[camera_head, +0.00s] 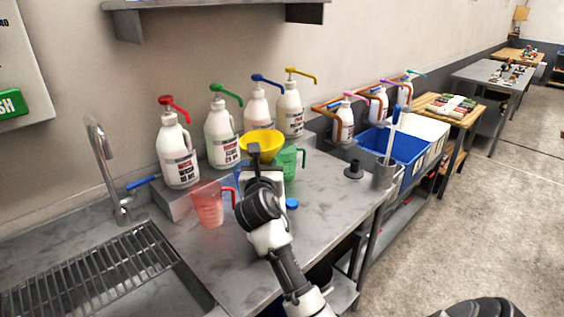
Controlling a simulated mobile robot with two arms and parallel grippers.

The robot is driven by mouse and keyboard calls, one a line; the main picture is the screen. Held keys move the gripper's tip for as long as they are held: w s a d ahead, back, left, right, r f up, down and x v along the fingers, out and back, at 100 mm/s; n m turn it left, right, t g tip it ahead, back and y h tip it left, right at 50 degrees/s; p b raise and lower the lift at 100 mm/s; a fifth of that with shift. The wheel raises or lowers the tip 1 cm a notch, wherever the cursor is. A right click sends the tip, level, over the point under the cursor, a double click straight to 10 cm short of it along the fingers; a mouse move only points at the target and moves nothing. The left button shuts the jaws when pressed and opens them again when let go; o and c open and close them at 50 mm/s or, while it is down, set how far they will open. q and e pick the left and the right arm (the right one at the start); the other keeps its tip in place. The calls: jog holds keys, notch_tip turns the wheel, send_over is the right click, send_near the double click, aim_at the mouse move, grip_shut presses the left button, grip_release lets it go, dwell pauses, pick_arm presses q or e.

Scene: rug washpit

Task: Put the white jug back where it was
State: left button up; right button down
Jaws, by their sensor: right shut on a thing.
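My right gripper (256,158) is over the steel bench, seen from behind, and shut. Its wrist hides most of what it holds. A pale patch (273,175) just beside the fingers looks like part of the white jug, but its outline is mostly hidden. A yellow funnel (263,142) shows right behind the fingertips; I cannot tell whether they touch it. A clear red jug (208,204) stands to the left, a green jug (290,162) to the right, and a blue jug (240,176) is partly hidden behind the gripper. My left gripper is not in view.
Several white pump bottles (178,152) stand along the wall behind. A sink with a drain grate (95,275) and tap (104,165) is at the left. A blue cap (292,203) lies on the bench (325,215). A blue bin (405,147) stands at the right.

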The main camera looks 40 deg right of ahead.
jog(key=shift+w+a+f, duration=0.3)
jog(key=shift+w+a, duration=0.05)
jog(key=shift+w, duration=0.25)
jog(key=shift+w+a+f, duration=0.25)
jog(key=shift+w+a, duration=0.1)
jog(key=shift+w, duration=0.2)
notch_tip(320, 180, down, 3)
jog(key=shift+f, duration=0.2)
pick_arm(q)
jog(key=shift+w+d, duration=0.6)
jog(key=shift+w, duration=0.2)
pick_arm(e)
jog(key=shift+f, duration=0.35)
jog(key=c, duration=1.1)
grip_release()
jog(key=shift+f, duration=0.3)
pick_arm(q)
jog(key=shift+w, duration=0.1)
pick_arm(e)
jog(key=o, duration=0.4)
jog(key=shift+r, duration=0.1)
pick_arm(q)
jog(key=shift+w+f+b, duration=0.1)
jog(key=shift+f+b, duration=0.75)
jog(key=shift+b, duration=0.05)
pick_arm(e)
jog(key=v, duration=1.2)
jog(key=shift+r, duration=0.1)
